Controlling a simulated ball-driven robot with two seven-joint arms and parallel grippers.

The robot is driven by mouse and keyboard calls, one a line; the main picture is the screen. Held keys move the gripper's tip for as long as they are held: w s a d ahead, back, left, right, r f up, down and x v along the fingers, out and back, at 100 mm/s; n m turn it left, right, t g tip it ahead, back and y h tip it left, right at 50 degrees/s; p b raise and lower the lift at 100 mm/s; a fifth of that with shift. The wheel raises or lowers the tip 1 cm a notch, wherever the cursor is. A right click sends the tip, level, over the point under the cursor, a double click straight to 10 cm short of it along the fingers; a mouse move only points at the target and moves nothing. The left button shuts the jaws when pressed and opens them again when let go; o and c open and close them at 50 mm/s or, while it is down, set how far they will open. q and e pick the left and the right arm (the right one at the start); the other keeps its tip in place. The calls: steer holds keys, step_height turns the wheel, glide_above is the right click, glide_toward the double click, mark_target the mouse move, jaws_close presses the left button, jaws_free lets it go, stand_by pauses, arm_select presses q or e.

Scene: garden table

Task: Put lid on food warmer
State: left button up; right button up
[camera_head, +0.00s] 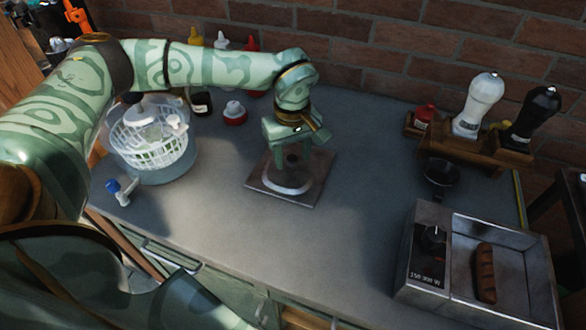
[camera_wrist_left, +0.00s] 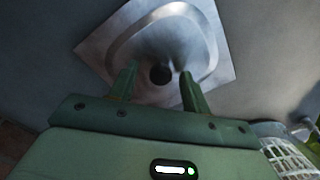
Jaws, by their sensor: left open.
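The lid (camera_head: 310,191) is a square metal plate with a raised middle, flat on the grey counter. In the left wrist view the lid (camera_wrist_left: 219,62) shows its dark round knob (camera_wrist_left: 160,74). My left gripper (camera_head: 292,158) points down over the lid and hides part of it. Its fingers are open, one on each side of the knob in the left wrist view (camera_wrist_left: 158,84); I cannot tell whether they touch it. The food warmer (camera_head: 424,268) stands at the front right, open on top, with a sausage (camera_head: 485,272) in its tray. My right gripper is not in view.
A white basket (camera_head: 150,150) stands at the left below my left arm. A small black pan (camera_head: 440,176) lies behind the warmer. A wooden rack (camera_head: 462,144) with two grinders stands by the brick wall. The counter between lid and warmer is clear.

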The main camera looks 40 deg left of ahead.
mark_target(293, 157)
arm_select(q)
steer(key=shift+r, duration=0.1)
steer(key=c, duration=1)
jaws_close()
steer(key=shift+r, duration=0.1)
steer(key=shift+r, duration=0.25)
step_height(293, 157, up, 2)
steer(key=shift+r+p, duration=0.2)
steer(key=shift+p, duration=0.3)
steer(key=s+d+r+p, duration=0.3)
steer(key=s+d+r, duration=0.4)
steer(key=s+r, duration=0.4)
steer(key=f+m, duration=0.1)
steer(key=m, duration=0.3)
steer(key=d+f+m, duration=0.1)
steer(key=f+m, duration=0.1)
steer(key=m, duration=0.2)
steer(key=f+m, duration=0.2)
steer(key=m, duration=0.1)
steer(key=shift+s+d+f+m, duration=0.1)
steer(key=shift+s+d+m, duration=0.1)
steer(key=shift+m, duration=0.2)
